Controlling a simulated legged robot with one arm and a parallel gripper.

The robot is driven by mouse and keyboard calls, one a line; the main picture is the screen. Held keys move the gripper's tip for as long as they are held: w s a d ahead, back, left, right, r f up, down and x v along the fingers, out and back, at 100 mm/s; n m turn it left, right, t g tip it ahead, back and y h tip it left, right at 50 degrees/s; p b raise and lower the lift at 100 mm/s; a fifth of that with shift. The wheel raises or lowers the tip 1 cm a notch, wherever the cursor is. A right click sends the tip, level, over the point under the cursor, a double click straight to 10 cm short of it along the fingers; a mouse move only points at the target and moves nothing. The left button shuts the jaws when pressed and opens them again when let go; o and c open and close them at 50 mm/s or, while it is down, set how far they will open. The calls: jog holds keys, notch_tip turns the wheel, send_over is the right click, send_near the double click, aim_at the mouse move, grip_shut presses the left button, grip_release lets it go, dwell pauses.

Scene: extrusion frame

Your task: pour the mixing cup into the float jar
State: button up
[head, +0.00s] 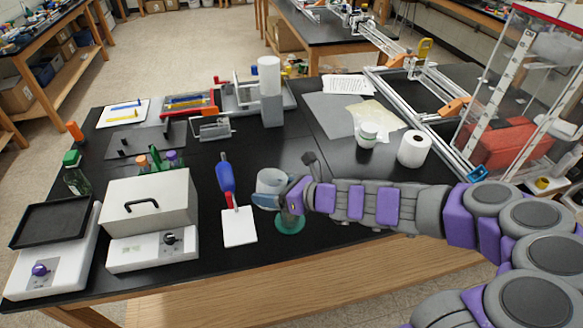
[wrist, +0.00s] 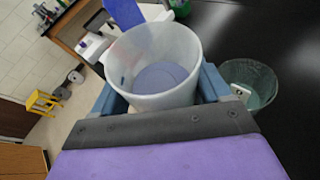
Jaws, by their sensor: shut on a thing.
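The mixing cup (wrist: 150,92) is a translucent whitish cup held between the blue fingers of my gripper (wrist: 160,88). It holds something bluish-purple at its bottom. In the head view the mixing cup (head: 271,178) looks about upright, with my gripper (head: 268,199) shut around it. The float jar (wrist: 262,78) is a clear, green-tinted open jar just right of the cup in the wrist view, apart from it, with a small white piece inside. In the head view the float jar (head: 290,224) stands on the black table below my gripper, partly hidden by my arm.
A grey box (head: 150,205) stands further left. A lidded white jar (head: 367,134) and a paper roll (head: 413,149) stand at the back right. The table behind the cup is mostly clear.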

aim_at(280, 175)
jog(key=shift+w+r+m+p, duration=0.45)
jog(key=shift+r+m+p, duration=0.05)
jog(key=shift+r+p, duration=0.3)
jog(key=shift+w+a+r+y+p, duration=0.1)
jog(key=shift+a+y+p, duration=0.15)
jog(key=shift+y+p, duration=0.1)
jog(key=shift+w+r+m+g+p, duration=0.2)
jog(key=shift+w+m+g+p, duration=0.2)
jog(key=shift+m+p, duration=0.15)
jog(key=shift+w+d+r+m+y+p, duration=0.2)
jog(key=shift+w+d+m+y+p, duration=0.1)
jog(key=shift+d+m, duration=0.15)
jog(key=shift+w+d+r+m+y+p, duration=0.2)
jog(key=shift+d+m+y+p, duration=0.1)
jog(key=shift+d, duration=0.2)
jog(key=shift+w+d+f+m+g+y+b, duration=0.15)
jog(key=shift+d+f+m+g+y+b, duration=0.15)
jog(key=shift+f+m+b, duration=0.3)
jog(key=shift+a+r+m+y, duration=0.35)
jog(key=shift+a+r+m, duration=0.15)
jog(key=shift+a, duration=0.1)
jog(key=shift+d+r, duration=0.1)
jog(key=shift+d+m, duration=0.1)
jog(key=shift+m, duration=0.2)
jog(key=shift+d, duration=0.3)
